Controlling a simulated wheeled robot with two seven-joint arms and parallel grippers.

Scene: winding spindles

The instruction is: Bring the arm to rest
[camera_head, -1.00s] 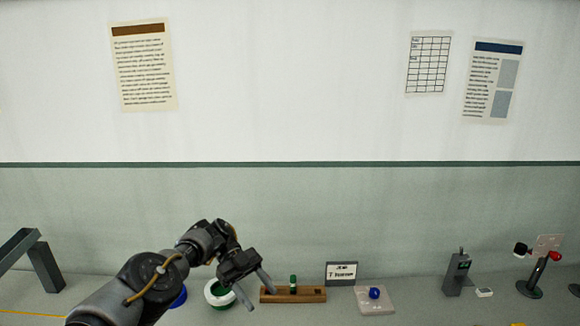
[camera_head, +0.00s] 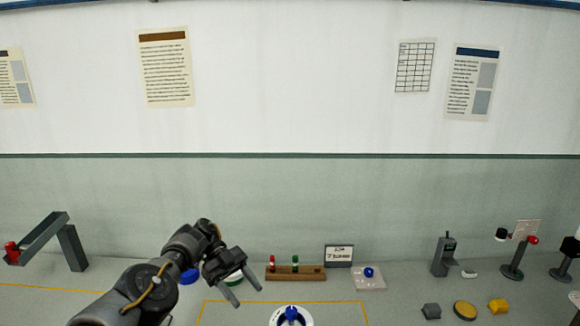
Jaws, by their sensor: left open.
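My left arm comes in from the lower left in the head view. My left gripper (camera_head: 247,296) is open and empty, its two fingers apart and pointing down to the right over the table. It is in front of a white and green round dish (camera_head: 233,277), which it partly covers. A wooden rack (camera_head: 312,273) just right of the gripper holds a red spindle (camera_head: 271,264) and a green spindle (camera_head: 295,264), both upright. My right gripper is not in view.
A white ring with a blue piece (camera_head: 291,315) is at the bottom edge, inside a yellow outline. A blue ball sits on a pale pad (camera_head: 371,283). A sign (camera_head: 338,256) stands behind. Grey, yellow-brown and yellow blocks (camera_head: 498,306) lie at right; a grey frame (camera_head: 72,247) stands at left.

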